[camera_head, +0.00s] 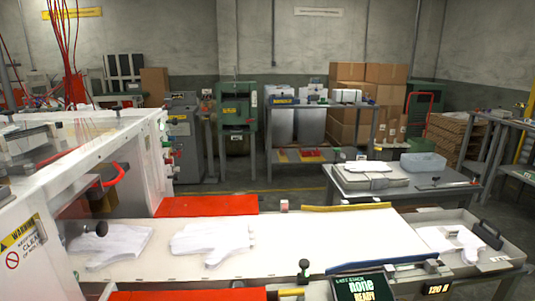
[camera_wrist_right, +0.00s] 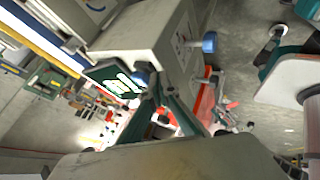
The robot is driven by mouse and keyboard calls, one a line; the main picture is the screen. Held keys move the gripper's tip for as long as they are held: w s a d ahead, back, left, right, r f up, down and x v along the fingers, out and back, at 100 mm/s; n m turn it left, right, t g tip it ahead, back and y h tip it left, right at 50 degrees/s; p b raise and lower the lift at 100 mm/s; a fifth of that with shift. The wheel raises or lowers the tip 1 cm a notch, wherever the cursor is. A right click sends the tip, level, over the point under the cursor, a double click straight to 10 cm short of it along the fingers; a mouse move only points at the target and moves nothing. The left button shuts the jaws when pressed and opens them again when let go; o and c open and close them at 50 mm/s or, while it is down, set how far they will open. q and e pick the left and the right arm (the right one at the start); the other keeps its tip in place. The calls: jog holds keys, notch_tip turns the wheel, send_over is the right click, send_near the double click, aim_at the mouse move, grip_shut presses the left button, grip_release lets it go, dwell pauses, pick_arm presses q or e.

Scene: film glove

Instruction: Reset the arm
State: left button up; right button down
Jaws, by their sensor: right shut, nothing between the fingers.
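My right gripper (camera_wrist_right: 156,92) shows in the right wrist view, its dark green fingers meeting at the tips with nothing between them. Behind the fingertips is a pale machine box with a dark display panel (camera_wrist_right: 117,82). The view is steeply tilted. My left gripper is in neither view, and no gripper shows in the head view. In the head view, two white gloves, one at left (camera_head: 112,245) and one at centre (camera_head: 212,240), lie flat on the white conveyor belt (camera_head: 330,240).
A grey tray (camera_head: 510,256) at the belt's right end holds more white glove material (camera_head: 455,240). A white machine (camera_head: 140,150) fills the left.

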jog(key=s+d+f+m+h, duration=0.2)
jog(key=s+f+m+h, duration=0.8)
jog(key=s, duration=0.3)
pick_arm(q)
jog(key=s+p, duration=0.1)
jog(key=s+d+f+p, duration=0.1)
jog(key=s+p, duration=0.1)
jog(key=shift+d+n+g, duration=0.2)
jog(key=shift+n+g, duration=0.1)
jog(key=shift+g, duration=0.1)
pick_arm(e)
jog(key=w+a+f+m+t+y, duration=0.1)
jog(key=a+f+t+y, duration=0.1)
jog(key=a, duration=0.6)
jog(key=w+a+f+m+t+y, duration=0.2)
jog(key=a+f+y, duration=0.2)
jog(key=a+f, duration=0.3)
jog(key=shift+a+y, duration=0.4)
jog(key=shift+a, duration=0.2)
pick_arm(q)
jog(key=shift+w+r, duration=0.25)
pick_arm(e)
jog(key=shift+f, duration=0.1)
